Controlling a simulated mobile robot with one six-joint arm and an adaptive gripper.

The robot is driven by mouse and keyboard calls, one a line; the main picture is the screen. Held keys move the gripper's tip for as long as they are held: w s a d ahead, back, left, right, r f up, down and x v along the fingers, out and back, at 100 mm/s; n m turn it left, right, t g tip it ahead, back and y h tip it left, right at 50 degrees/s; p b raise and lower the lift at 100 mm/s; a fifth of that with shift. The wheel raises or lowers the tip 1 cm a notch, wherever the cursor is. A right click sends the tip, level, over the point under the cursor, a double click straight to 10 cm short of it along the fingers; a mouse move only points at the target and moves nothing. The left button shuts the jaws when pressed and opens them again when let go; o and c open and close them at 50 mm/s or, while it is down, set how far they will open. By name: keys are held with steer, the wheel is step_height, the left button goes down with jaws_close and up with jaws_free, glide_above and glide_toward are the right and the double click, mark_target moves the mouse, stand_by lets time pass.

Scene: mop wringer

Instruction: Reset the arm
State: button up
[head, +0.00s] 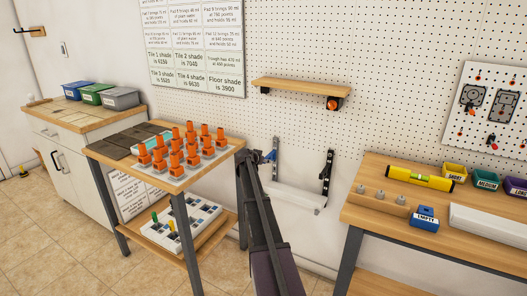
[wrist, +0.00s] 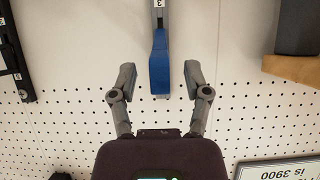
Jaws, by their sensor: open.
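My gripper (wrist: 160,75) is open in the wrist view, with its two grey fingers apart. A blue lever (wrist: 159,65) with a white tag reading 3 hangs in the picture between the fingertips, touching neither finger visibly. I cannot tell its depth relative to them. In the head view my dark arm reaches up toward the wall, and the blue part (head: 271,156) shows just right of its far end, by a dark upright bracket. The fingers are not clear in that view. A second dark bracket (head: 327,172) stands to the right, above a pale trough (head: 295,198).
A small table (head: 228,152) with orange-topped pieces stands left of my arm. A workbench (head: 375,170) with a yellow level (head: 420,177) and a blue block (head: 424,217) is at right. A wooden shelf (head: 300,86) juts from the pegboard above. Tiled floor is open at lower left.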

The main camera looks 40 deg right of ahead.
steer(key=s+a+f+n+y, duration=0.2)
steer(key=s+a, duration=0.2)
steer(key=a, duration=0.6)
steer(key=s+a+f+n+g+y, duration=0.15)
steer(key=s+a, duration=0.25)
steer(key=a, duration=0.6)
steer(key=s+a+f+n+y, duration=0.2)
steer(key=s+a+f, duration=0.15)
steer(key=a, duration=0.75)
steer(key=s+a+f+n+g+y, duration=0.25)
steer(key=s+a+n+y, duration=0.45)
steer(key=s+a, duration=1.55)
step_height(320, 180, up, 23)
steer(key=w+a+h+p, duration=0.1)
steer(key=w+p, duration=0.1)
steer(key=p, duration=2)
steer(key=shift+a+n+g+p, duration=0.2)
steer(key=shift+n+g+p, duration=0.15)
steer(key=shift+n, duration=0.1)
steer(key=shift+s+f+h, duration=0.1)
steer(key=shift+f+h, duration=0.05)
steer(key=shift+h, duration=0.1)
